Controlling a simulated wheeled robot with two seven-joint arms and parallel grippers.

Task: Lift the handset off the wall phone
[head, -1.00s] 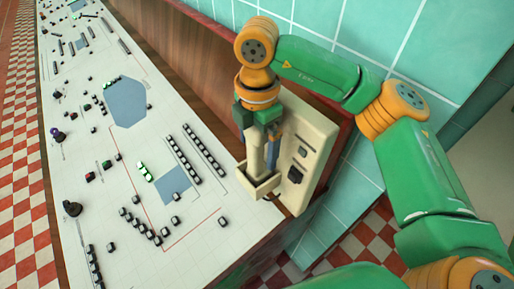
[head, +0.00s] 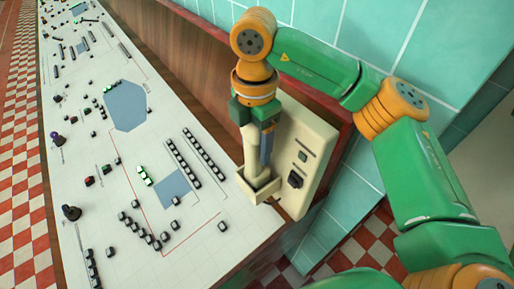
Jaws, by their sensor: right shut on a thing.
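The wall phone (head: 308,158) is a cream box with dark switches on its face, at the end of the wooden panel. Its cream handset (head: 250,150) stands upright at the phone's left side, with its lower end at a small cream cradle (head: 259,186). I cannot tell whether the lower end touches the cradle. My right gripper (head: 258,132) comes down from above and is shut on the handset's upper part, hiding its top. My left gripper is not in view.
A long white control desk (head: 205,235) with several black buttons and knobs runs along the left. A wooden panel (head: 170,50) rises behind it. Green wall tiles (head: 400,35) stand at the right, above a red and white checkered floor (head: 345,240).

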